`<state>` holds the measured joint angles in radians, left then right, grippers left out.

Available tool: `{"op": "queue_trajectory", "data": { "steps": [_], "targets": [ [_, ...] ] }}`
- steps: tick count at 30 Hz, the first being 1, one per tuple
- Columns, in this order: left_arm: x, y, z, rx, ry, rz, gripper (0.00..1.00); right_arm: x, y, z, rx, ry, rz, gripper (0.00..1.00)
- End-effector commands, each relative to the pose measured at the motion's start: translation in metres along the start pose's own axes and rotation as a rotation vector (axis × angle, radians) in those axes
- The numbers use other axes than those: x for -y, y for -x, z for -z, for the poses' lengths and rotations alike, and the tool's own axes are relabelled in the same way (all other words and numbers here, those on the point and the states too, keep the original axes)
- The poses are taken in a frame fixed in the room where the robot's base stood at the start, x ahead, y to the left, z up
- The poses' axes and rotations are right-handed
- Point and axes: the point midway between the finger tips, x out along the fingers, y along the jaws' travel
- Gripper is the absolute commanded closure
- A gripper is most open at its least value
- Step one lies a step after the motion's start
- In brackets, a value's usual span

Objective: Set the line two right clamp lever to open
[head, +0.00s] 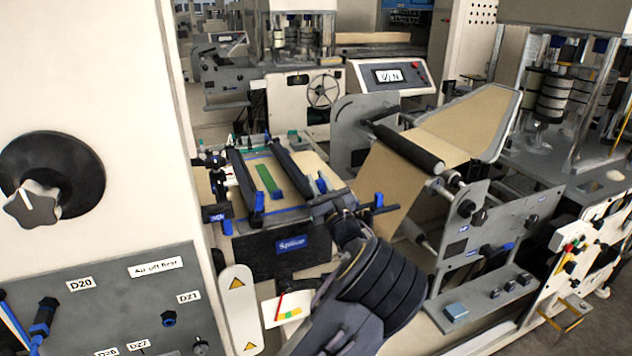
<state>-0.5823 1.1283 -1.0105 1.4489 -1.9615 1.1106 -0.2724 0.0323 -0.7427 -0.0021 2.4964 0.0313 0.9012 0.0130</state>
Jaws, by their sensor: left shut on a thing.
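The splice table (290,244) stands in the middle of the head view, with a blue label on its dark front. Two black clamp bars lie across it, the left bar (243,178) and the right bar (293,172). Blue parts show at their front ends, the left one (258,201) and the right clamp lever (322,184). My left gripper (332,203) reaches up from below and is at the front end of the right bar, shut on what looks like the right clamp lever. Its fingers and my wrist hide much of the held part. My right gripper is not in view.
A green strip (267,178) lies on the brown web between the bars. A brown paper web (390,185) and a grey side plate (490,220) stand to the right.

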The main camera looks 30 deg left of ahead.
Motion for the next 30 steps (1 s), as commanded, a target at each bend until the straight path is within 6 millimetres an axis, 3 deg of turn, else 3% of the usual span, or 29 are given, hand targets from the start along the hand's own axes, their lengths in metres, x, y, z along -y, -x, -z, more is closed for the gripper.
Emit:
{"op": "queue_trajectory", "data": {
  "steps": [12, 13, 17, 26, 30],
  "targets": [
    [0.001, 0.001, 0.002, -0.003, -0.018, 0.008, 1.0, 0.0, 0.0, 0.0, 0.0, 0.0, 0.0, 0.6],
    [0.001, 0.001, 0.002, -0.003, -0.018, 0.008, 0.79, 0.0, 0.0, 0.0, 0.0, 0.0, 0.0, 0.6],
    [0.001, 0.001, 0.001, -0.003, -0.016, 0.008, 0.62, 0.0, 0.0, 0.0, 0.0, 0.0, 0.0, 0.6],
    [0.001, 0.001, 0.001, -0.001, -0.012, 0.006, 0.6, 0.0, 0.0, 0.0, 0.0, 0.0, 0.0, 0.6],
    [0.002, 0.015, 0.003, -0.003, -0.011, 0.007, 0.6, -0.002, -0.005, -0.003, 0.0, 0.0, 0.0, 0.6]
  ]
}}
